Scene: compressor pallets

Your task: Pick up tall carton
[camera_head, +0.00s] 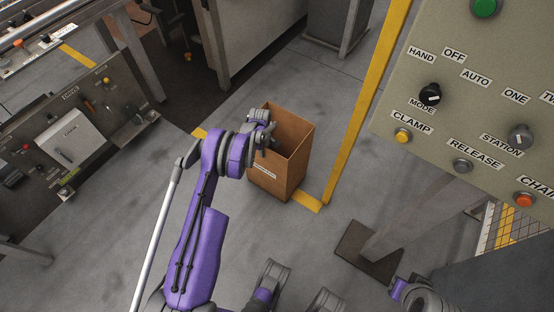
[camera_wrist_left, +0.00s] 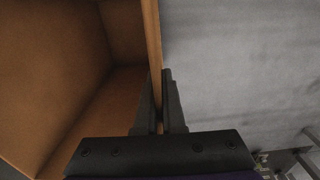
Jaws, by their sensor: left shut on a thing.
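The tall carton (camera_head: 293,172) is a brown, open-topped box with a white label on its front side. It is upright over the floor beside the yellow line; whether its base touches the floor is hard to tell. My left gripper (camera_head: 270,144) is at the carton's upper edge, shut on one wall. In the left wrist view the carton (camera_wrist_left: 55,45) shows its empty-looking inside on the left. One finger of my left gripper (camera_wrist_left: 159,105) is inside the wall and the other outside. My right gripper does not show.
A control panel (camera_head: 470,110) with buttons and knobs stands close on the right. Another panel (camera_head: 75,130) is at the left, and a grey cabinet (camera_head: 245,40) is behind. Grey floor (camera_head: 120,220) is clear at front left.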

